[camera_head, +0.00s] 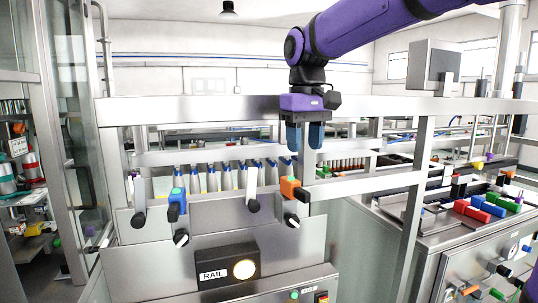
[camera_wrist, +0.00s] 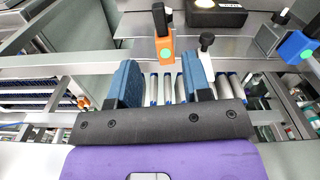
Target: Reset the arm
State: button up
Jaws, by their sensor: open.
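My purple arm reaches in from the upper right in the head view. My gripper (camera_head: 305,137) points down over the top rail of the machine, with its two blue fingers hanging in front of the rail. In the wrist view my gripper (camera_wrist: 160,85) shows its blue fingers spread apart, with nothing held between them. An orange clamp knob (camera_wrist: 165,45) with a black lever lies beyond the fingertips there. The same orange knob (camera_head: 293,189) is below and slightly left of my gripper in the head view.
The steel machine frame (camera_head: 200,108) has a row of white-and-blue pieces (camera_head: 222,178) behind it. A blue knob (camera_head: 177,202) and black handles stand along its front. A box marked RAIL (camera_head: 226,266) is below. A bench (camera_head: 440,228) with coloured blocks is at right.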

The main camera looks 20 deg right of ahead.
jog(key=s+d+f+t, duration=0.1)
jog(key=s+f, duration=0.2)
jog(key=s, duration=0.4)
jog(key=s+d+f+m+t, duration=0.1)
jog(key=s+d+f+t, duration=0.1)
jog(key=s, duration=0.4)
jog(key=s+d+f+t, duration=0.2)
jog(key=s+f, duration=0.2)
jog(key=s, duration=0.3)
jog(key=shift+s+f+m, duration=0.2)
jog(key=shift+s+m, duration=0.15)
jog(key=shift+m, duration=0.05)
dwell(3.2)
